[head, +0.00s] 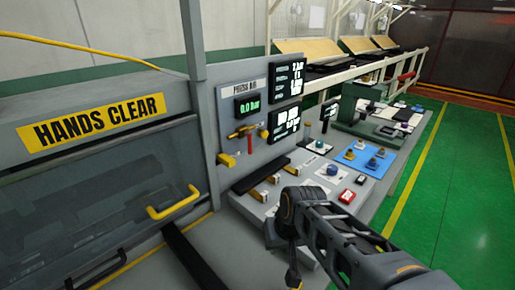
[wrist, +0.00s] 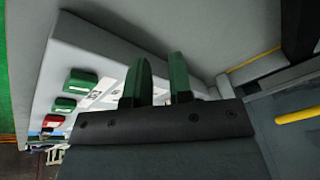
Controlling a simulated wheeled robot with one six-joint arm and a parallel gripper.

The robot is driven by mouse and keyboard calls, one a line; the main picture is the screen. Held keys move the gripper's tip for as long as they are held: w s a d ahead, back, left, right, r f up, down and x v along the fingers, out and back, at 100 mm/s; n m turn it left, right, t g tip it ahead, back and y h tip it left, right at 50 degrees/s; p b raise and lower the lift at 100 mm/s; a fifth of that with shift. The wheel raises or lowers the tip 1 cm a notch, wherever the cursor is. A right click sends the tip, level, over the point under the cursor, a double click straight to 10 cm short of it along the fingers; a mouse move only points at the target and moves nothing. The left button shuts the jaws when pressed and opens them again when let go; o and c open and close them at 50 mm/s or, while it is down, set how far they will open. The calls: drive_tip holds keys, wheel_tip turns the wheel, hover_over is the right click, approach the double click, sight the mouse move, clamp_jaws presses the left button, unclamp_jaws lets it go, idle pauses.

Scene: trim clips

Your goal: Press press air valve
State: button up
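The press air valve (head: 248,132) is a brass-coloured fitting with a red part, on the grey upright panel in the head view. The fingertips are hard to make out there. The valve is not recognisable in the wrist view.
A guard marked HANDS CLEAR (head: 92,121) with a yellow handle (head: 173,203) stands at left. The sloped console (head: 262,210) carries a blue button (head: 333,169), a red button (head: 347,196) and a blue plate (head: 378,163). Green floor (head: 465,215) is clear at right.

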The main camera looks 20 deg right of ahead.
drive_tip(key=w+m+y, duration=0.1)
drive_tip(key=w+y+b, duration=0.1)
drive_tip(key=w, duration=0.1)
drive_tip(key=w+m+y, duration=0.1)
drive_tip(key=w, duration=0.1)
drive_tip(key=shift+w+a+r+m+y, duration=0.1)
drive_tip(key=shift+a+r+m+y, duration=0.2)
drive_tip(key=shift+a, duration=0.1)
clamp_jaws()
drive_tip(key=w+y, duration=0.1)
drive_tip(key=w, duration=0.1)
drive_tip(key=w+d+r+m+t+y+b, duration=0.1)
drive_tip(key=w, duration=0.1)
drive_tip(key=w+d+r+m+t+y, duration=0.1)
drive_tip(key=w, duration=0.1)
drive_tip(key=shift+w+r+y+b, duration=0.25)
drive_tip(key=shift+w+y+b, duration=0.05)
drive_tip(key=shift+w+b, duration=0.1)
drive_tip(key=w+d+r+m+t+y+b, duration=0.1)
drive_tip(key=w+d+r+m+t+y, duration=0.2)
drive_tip(key=d, duration=1)
drive_tip(key=w+r+m+t, duration=0.1)
drive_tip(key=w+r+t, duration=0.2)
drive_tip(key=w+t, duration=0.2)
drive_tip(key=shift+w+r+t+b, duration=0.15)
drive_tip(key=shift+w+t+b, duration=0.2)
drive_tip(key=shift+w, duration=0.65)
